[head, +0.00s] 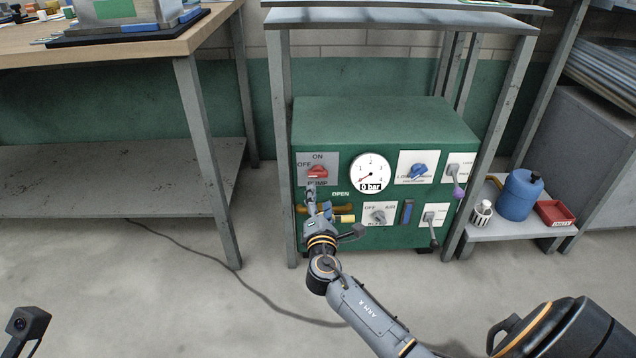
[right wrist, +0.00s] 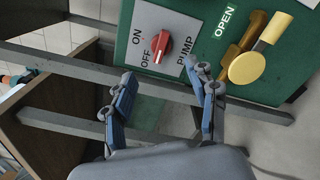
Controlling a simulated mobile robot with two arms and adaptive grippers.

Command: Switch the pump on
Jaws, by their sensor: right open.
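The green pump panel (head: 385,225) stands under a grey shelf frame. Its red pump switch (head: 317,172) sits at the upper left on a grey plate marked ON above, OFF at left and PUMP below. The red switch (right wrist: 161,44) also shows in the right wrist view, its long handle lying toward the OFF mark. The dial reads 0 bar. My right gripper (head: 311,196) is just below the switch plate. In the right wrist view this gripper (right wrist: 163,84) is open and empty, its fingers apart and clear of the switch. My left gripper is out of view.
The gauge (head: 370,173), blue knob (head: 418,170) and yellow-handled valve (head: 343,218) are nearby on the panel. A grey shelf leg (head: 283,150) stands close at left. A blue canister (head: 518,195) and red tray (head: 554,212) sit on a low shelf at right.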

